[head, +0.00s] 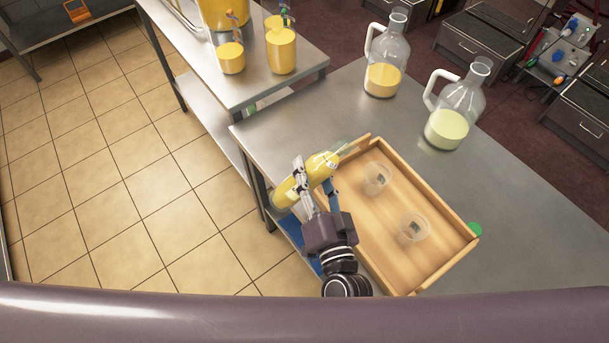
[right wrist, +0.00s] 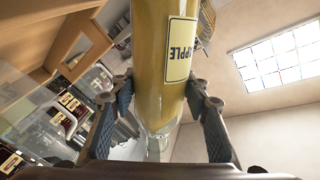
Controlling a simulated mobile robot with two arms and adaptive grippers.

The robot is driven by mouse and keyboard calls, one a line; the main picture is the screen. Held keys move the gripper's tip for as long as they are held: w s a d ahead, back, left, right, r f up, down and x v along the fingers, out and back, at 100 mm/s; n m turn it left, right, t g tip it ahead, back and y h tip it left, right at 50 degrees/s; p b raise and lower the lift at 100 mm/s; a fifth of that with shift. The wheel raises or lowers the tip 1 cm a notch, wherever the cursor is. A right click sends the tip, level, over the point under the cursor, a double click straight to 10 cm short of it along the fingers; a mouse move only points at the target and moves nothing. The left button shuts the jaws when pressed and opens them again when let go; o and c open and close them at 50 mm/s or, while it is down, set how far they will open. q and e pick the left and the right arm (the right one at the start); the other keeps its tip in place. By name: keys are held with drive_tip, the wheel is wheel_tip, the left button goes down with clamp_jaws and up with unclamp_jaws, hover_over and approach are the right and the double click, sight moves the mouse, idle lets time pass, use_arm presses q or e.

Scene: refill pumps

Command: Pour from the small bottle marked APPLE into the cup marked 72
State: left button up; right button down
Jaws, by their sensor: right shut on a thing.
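The small bottle of yellow liquid (head: 320,164) is in my right gripper (head: 314,174), whose fingers are closed around its body. In the right wrist view the bottle (right wrist: 160,55) shows a label reading APPLE. It is strongly tilted, its clear neck pointing up and right in the head view, near the tray's back left corner. Two clear cups, a back one (head: 376,179) and a front one (head: 412,229), stand in the wooden tray. Both bear dark marks too small to read, so I cannot tell which is 72. The back cup is nearer the bottle's neck. My left gripper is out of view.
The wooden tray (head: 446,265) has raised walls and sits on a steel table (head: 535,235). Two handled jugs, one orange (head: 383,80) and one pale yellow (head: 447,128), stand behind it. A green round thing (head: 475,230) lies by its right corner. Pump bottles (head: 281,52) stand on another table.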

drive_tip(key=d+f+m+b, duration=0.2)
drive_tip(key=m+b, duration=0.1)
drive_tip(key=shift+w+d, duration=0.2)
drive_tip(key=shift+w, duration=0.1)
drive_tip(key=shift+r, duration=0.3)
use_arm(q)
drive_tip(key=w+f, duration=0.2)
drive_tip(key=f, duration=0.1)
use_arm(e)
drive_tip(key=shift+d, duration=0.1)
use_arm(q)
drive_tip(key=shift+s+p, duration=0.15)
drive_tip(key=shift+p, duration=0.25)
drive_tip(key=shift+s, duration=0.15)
use_arm(e)
drive_tip(key=shift+d+f, duration=0.1)
